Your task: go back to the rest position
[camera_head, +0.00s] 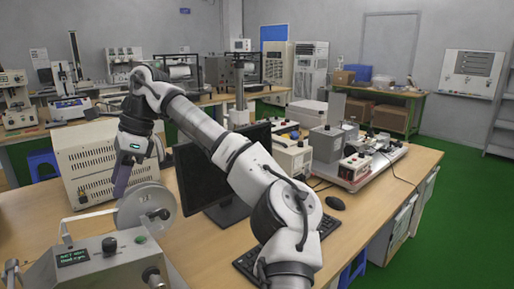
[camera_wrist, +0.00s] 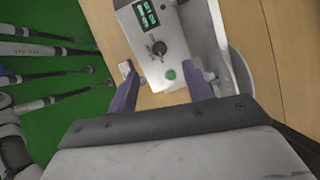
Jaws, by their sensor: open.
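My gripper (camera_head: 121,185) hangs fingers-down from my raised arm at the left of the head view. It is in front of a beige cabinet instrument and beside the upper left of a grey disc. In the wrist view my gripper (camera_wrist: 162,92) has its two dark fingers spread apart with nothing held between them. A test machine (camera_head: 95,268) with a green display, a black knob and a green button stands at the lower left. The machine also shows in the wrist view (camera_wrist: 150,22), with its green button close to the gap between the fingers.
The beige cabinet instrument (camera_head: 92,160), the grey disc (camera_head: 140,204) and a dark monitor (camera_head: 196,178) stand close around my gripper and arm. A keyboard (camera_head: 246,262) and mouse (camera_head: 335,203) lie on the wooden bench (camera_head: 205,245). Green floor is open at the right.

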